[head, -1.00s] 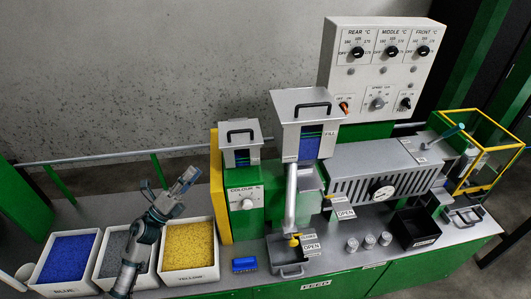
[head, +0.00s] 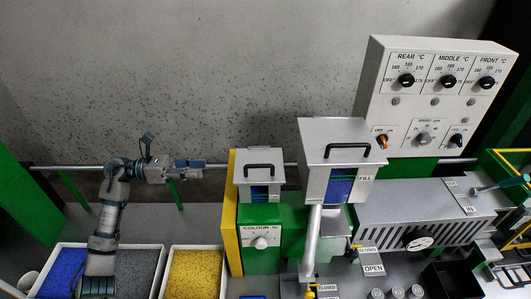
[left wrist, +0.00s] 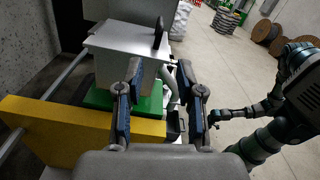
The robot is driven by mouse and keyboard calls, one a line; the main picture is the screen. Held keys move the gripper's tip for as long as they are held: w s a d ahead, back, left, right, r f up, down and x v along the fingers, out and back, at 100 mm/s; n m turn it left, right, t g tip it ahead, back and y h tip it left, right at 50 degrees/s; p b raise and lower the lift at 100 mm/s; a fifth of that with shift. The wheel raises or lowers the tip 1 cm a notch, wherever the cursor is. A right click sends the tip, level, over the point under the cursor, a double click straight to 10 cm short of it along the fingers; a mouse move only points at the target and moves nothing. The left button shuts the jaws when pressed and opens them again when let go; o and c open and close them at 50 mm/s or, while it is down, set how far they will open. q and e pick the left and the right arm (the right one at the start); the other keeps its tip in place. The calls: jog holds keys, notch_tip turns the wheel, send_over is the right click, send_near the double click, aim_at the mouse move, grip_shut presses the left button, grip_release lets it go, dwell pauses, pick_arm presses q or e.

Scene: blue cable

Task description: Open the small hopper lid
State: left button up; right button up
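The small hopper (head: 260,193) stands on the green colour unit, with blue showing in its front window. Its grey lid (head: 243,160) lies shut on top and has a black bar handle (head: 265,168). My left gripper (head: 200,164) is left of the hopper, points right toward it and touches nothing. In the left wrist view its two fingers (left wrist: 162,95) are spread and empty, with the lid (left wrist: 120,40) and handle (left wrist: 158,33) ahead of them. My right gripper (left wrist: 213,117) shows small in the left wrist view; its fingers are too small to read.
A yellow panel (head: 231,205) stands upright between my left arm and the hopper. The large hopper (head: 343,150) is close on the right. Bins of blue (head: 65,275), grey and yellow pellets (head: 194,274) sit below. A rail runs along the back.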

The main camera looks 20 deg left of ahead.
aim_at(248, 166)
pick_arm(q)
jog(key=p+x, duration=0.2)
jog(key=x, duration=1.4)
jog(key=shift+w+d+r+p, duration=0.1)
jog(key=shift+d+r+p, duration=0.1)
jog(key=shift+p, duration=0.1)
jog(key=shift+w+d+f, duration=0.15)
jog(key=shift+w+d, duration=0.05)
jog(key=shift+d, duration=0.05)
pick_arm(e)
jog(key=s+f, duration=0.4)
jog(key=f, duration=0.1)
jog(key=shift+d, duration=0.25)
jog(key=shift+s, duration=0.1)
pick_arm(q)
jog(key=shift+s+d, duration=0.1)
grip_shut()
